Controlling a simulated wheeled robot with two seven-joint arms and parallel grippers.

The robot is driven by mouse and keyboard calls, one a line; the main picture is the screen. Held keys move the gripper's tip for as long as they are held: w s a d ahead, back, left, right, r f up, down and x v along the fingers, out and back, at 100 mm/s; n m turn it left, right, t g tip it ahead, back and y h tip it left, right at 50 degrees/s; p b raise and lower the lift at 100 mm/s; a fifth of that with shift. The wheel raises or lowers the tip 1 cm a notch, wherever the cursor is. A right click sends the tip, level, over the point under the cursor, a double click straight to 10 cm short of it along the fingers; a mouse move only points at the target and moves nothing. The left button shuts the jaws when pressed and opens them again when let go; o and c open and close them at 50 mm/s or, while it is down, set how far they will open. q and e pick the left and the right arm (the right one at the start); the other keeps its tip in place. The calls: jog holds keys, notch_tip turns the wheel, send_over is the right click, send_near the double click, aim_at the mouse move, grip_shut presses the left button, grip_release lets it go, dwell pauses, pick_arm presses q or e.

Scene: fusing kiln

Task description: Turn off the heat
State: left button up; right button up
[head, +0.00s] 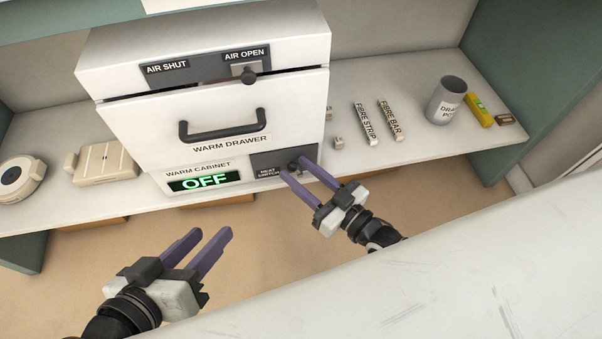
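The white warm cabinet (150,172) stands on the shelf, and its display (204,181) reads OFF in lit green letters. The dark heat switch panel (268,173) is at its lower right, with a small dark knob (293,166) partly hidden by my fingers. My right gripper (292,167) has its purple fingers apart, with the tips at the knob, one on each side. I cannot tell whether they touch it. My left gripper (211,232) is open and empty, low in front of the shelf and apart from the cabinet.
The warm drawer (225,128) above is shut, under an air slider (249,74) at AIR OPEN. A white surface (450,270) fills the lower right.

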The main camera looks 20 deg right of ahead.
jog(key=c, duration=1)
jog(key=shift+r+p, duration=0.1)
jog(key=shift+p, duration=0.2)
grip_shut()
jog(key=shift+r+p, duration=0.2)
jog(key=shift+p, duration=0.4)
jog(key=n+p, duration=0.1)
jog(key=p, duration=0.1)
jog(key=a+n+g+p, duration=0.1)
jog(key=p, duration=0.1)
jog(key=shift+w+g+h, duration=0.1)
jog(key=shift+g+h, duration=0.2)
pick_arm(q)
jog(key=a+f+y, duration=0.1)
jog(key=a, duration=0.1)
jog(key=s+a+f+g+y+p, duration=0.1)
jog(key=a+f, duration=0.1)
jog(key=shift+s+f+y+p, duration=0.1)
jog(key=shift+f+y+p, duration=0.15)
jog(key=shift+y+p, duration=0.05)
pick_arm(e)
jog(key=shift+a+f+n+h, duration=0.15)
jog(key=shift+f+n+h, duration=0.15)
jog(key=shift+f+n, duration=0.25)
jog(key=o, duration=1)
grip_release()
